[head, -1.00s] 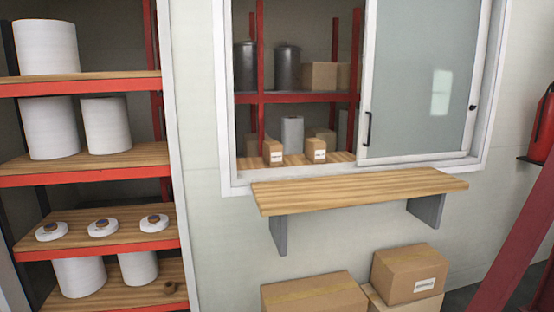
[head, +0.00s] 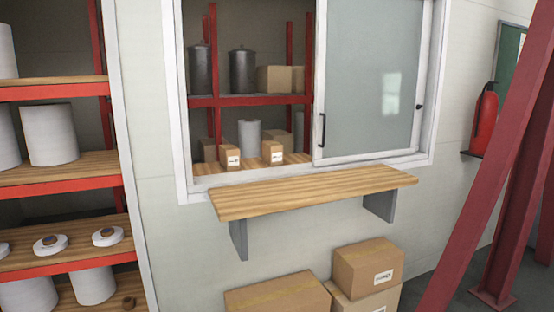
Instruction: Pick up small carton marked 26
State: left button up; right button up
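Two small cartons with white labels stand on the lower wooden shelf behind the open left part of the wall window. One is the left small carton (head: 229,155), the other the right small carton (head: 272,152). The labels are too small to read, so I cannot tell which is marked 26. Neither of my grippers is in view.
A wooden ledge (head: 312,191) juts out below the window. The sliding glass pane (head: 370,80) covers the window's right part. Large cartons (head: 368,268) stand on the floor below. A red rack (head: 70,182) with white rolls is at left, a slanted red beam (head: 490,160) at right.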

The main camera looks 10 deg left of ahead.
aim_at(272, 151)
jog(key=i+l+u, duration=0.1)
jog(key=i+l, duration=0.35)
jog(key=l, duration=0.2)
jog(key=i+l+u, duration=0.25)
jog(key=i+l, duration=0.15)
jog(key=l, duration=0.25)
jog(key=i+l+u, duration=0.1)
jog(key=l, duration=0.3)
jog(key=i+l, duration=0.25)
jog(key=l+u, duration=0.05)
jog(key=l, duration=0.05)
